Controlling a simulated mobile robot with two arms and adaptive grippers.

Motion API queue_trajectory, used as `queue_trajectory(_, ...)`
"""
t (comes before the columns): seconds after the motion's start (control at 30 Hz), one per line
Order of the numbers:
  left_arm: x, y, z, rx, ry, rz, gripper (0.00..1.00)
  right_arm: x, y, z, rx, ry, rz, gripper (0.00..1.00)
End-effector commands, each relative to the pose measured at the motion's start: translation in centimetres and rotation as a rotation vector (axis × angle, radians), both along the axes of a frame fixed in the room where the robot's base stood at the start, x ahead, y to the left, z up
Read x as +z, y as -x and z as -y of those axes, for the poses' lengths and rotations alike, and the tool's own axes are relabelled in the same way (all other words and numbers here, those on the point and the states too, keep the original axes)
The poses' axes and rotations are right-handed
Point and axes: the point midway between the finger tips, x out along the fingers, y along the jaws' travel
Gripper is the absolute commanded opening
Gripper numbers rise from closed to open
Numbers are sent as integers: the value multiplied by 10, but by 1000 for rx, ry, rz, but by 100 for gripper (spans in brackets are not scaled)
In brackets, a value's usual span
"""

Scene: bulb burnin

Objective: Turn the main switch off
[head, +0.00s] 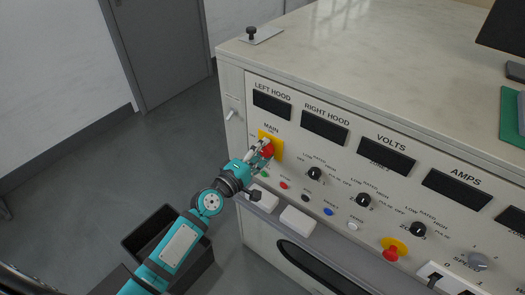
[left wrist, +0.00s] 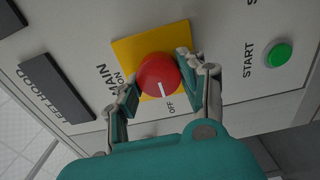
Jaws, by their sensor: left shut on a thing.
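The main switch is a round red knob (head: 267,150) on a yellow plate (head: 277,146), under the MAIN label on the panel's left part. In the left wrist view the red knob (left wrist: 157,72) shows a white mark that points toward the word OFF; ON is printed beside MAIN. My left gripper (head: 264,148) is shut on the knob, with one finger on each side of it in the left wrist view (left wrist: 157,82). The fingers partly cover the yellow plate. My right gripper is not in view.
A green START button (left wrist: 278,54) sits close to the gripper. Black rotary knobs (head: 314,173) and coloured push buttons (head: 329,211) line the panel to the right. A red emergency-type button (head: 391,252) is lower right. A dark bin (head: 160,235) stands on the floor beside my arm.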

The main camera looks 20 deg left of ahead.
Motion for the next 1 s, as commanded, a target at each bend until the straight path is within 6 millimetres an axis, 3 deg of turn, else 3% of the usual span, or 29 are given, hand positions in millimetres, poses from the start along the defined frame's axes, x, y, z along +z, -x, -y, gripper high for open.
queue_trajectory(0.23,-1,0,-1,1,2,-2,9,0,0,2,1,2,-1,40)
queue_trajectory(0.27,-1,0,-1,1,2,-2,45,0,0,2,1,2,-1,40)
queue_trajectory(0.4,-1,0,0,1,2,-2,63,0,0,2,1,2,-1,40)
queue_trajectory(0.77,-1,5,-2,0,0,-1,64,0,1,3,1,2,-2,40)
queue_trajectory(1.0,-2,45,-17,-1,-5,-3,64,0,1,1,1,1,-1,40)
